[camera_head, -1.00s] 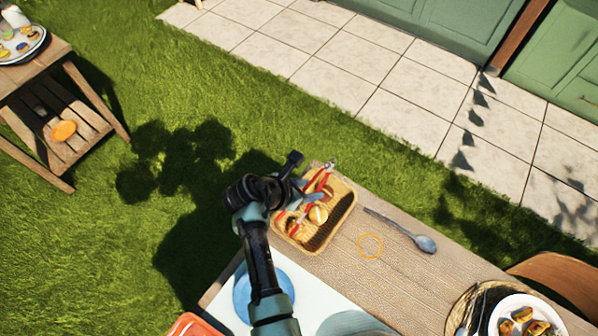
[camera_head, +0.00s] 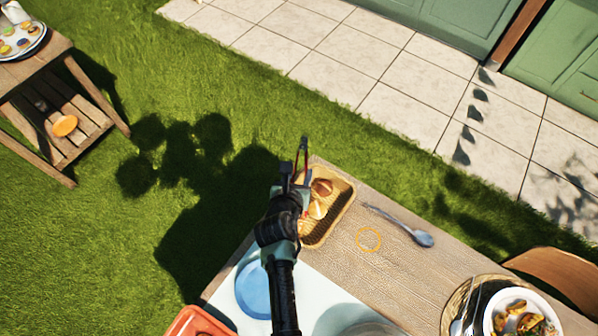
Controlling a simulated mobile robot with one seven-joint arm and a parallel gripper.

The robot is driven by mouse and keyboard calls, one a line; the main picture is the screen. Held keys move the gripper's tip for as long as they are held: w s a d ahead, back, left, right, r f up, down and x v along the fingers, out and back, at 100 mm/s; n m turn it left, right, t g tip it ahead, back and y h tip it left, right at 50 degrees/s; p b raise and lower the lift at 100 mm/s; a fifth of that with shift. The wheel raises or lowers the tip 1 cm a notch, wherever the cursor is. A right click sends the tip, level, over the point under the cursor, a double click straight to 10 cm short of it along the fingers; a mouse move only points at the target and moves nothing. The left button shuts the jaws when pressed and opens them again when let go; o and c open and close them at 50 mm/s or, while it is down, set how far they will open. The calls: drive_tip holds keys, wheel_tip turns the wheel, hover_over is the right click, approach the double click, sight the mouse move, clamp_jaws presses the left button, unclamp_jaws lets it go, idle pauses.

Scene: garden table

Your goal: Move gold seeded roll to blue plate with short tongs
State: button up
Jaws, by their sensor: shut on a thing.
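My gripper (camera_head: 292,181) is over the left edge of the wicker basket (camera_head: 344,212). It is shut on the red and grey short tongs (camera_head: 304,154), whose far end points up the picture, past the basket's top-left corner. The basket holds a brown roll (camera_head: 322,187) and a paler golden roll (camera_head: 318,209); I cannot make out seeds on either. The tongs' tips look empty. The blue plate (camera_head: 252,289) lies on the white surface below the basket, partly hidden by my arm.
A large spoon (camera_head: 422,238) lies right of the basket, with an orange ring mark (camera_head: 369,240) beside it. A white plate of food (camera_head: 498,309) is at the lower right. A red-orange tray (camera_head: 192,324) is at the bottom left. Wood between them is clear.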

wheel_tip(320, 180, down, 10)
drive_tip(key=b, duration=1)
drive_tip(key=shift+o, duration=0.6)
clamp_jaws()
wheel_tip(320, 180, up, 12)
drive_tip(key=p, duration=1.3)
